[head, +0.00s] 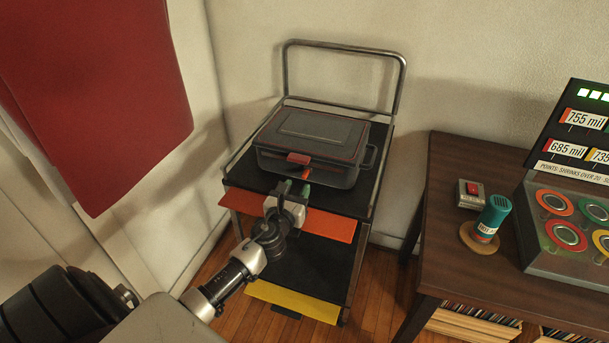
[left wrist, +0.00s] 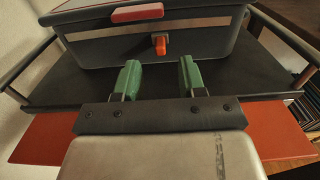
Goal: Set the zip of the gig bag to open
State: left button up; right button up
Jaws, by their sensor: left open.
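The gig bag (head: 322,126) is a dark grey case with a red line around its lid, lying on the cart's top shelf. Its lid looks down flat. A red grip (head: 298,158) sits at its front edge and also shows in the left wrist view (left wrist: 137,12). A small orange tab (left wrist: 159,45), perhaps the zip pull, hangs on the front face below the grip. My left gripper (head: 294,189) is open and empty in front of the bag. Its green fingers (left wrist: 159,77) point at the tab, one to each side, short of it. My right gripper is out of view.
The bag stands on a cart with a black top shelf (head: 244,172) and a metal push rail (head: 345,47). A red cloth (head: 115,90) hangs at the left. A brown table (head: 442,185) at the right holds a teal-topped device (head: 492,217) and a button box (head: 471,194).

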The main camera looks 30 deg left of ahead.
aim_at(303, 177)
pick_arm(q)
jog(key=x, duration=0.6)
jog(key=shift+f, duration=0.1)
grip_shut()
jog(key=shift+s+a+b, duration=0.1)
jog(key=shift+a+b, duration=0.05)
jog(key=shift+b, duration=0.15)
